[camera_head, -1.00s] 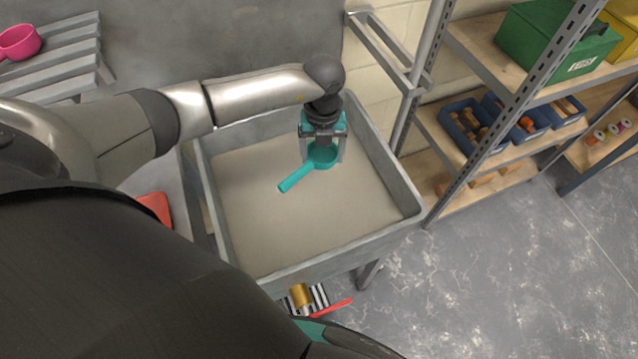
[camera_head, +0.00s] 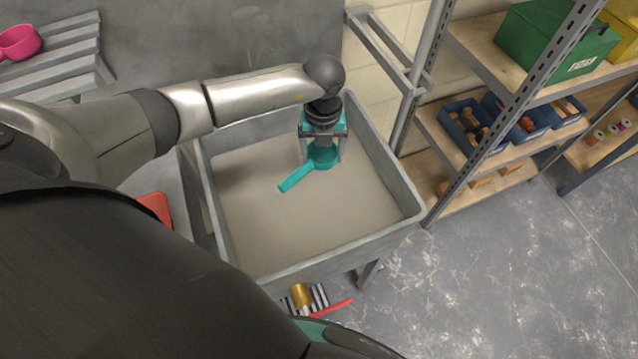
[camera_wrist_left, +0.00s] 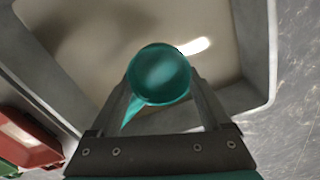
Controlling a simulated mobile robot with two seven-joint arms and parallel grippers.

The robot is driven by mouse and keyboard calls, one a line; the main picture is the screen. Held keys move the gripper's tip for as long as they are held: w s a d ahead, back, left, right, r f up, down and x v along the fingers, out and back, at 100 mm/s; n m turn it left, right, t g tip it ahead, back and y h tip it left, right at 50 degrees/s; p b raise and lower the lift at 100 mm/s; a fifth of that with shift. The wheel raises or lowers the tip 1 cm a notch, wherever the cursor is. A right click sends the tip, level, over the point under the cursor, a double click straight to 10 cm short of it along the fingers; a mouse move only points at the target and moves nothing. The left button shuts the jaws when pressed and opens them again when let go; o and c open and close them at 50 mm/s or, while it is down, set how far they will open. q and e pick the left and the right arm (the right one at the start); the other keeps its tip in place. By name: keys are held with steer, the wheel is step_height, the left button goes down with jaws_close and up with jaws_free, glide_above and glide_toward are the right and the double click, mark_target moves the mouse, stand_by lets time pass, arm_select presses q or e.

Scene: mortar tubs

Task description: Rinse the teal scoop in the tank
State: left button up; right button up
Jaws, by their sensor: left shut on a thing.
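The teal scoop (camera_head: 297,178) is in the head view, over the grey tank (camera_head: 227,237) near its far right corner. Its handle points down and to the left. My left gripper (camera_head: 322,158) is shut on the scoop's round bowl. In the left wrist view the bowl (camera_wrist_left: 160,75) sits between the two fingers, with a little of the handle below it. The tank holds a flat, cloudy beige-grey surface. I cannot tell whether the scoop touches it. My right gripper is not in view.
A pink scoop (camera_head: 19,42) lies on a slatted rack (camera_head: 65,60) at the far left. A red object (camera_head: 156,208) is left of the tank. A metal shelf unit (camera_head: 478,140) with blue bins and a green box (camera_head: 560,42) stands to the right. Grey floor lies in front of it.

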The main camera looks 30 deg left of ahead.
arm_select(q)
steer(key=shift+r, duration=0.1)
stand_by(0.3)
step_height(320, 180, up, 4)
steer(key=p, duration=0.3)
steer(key=shift+p, duration=0.4)
stand_by(0.4)
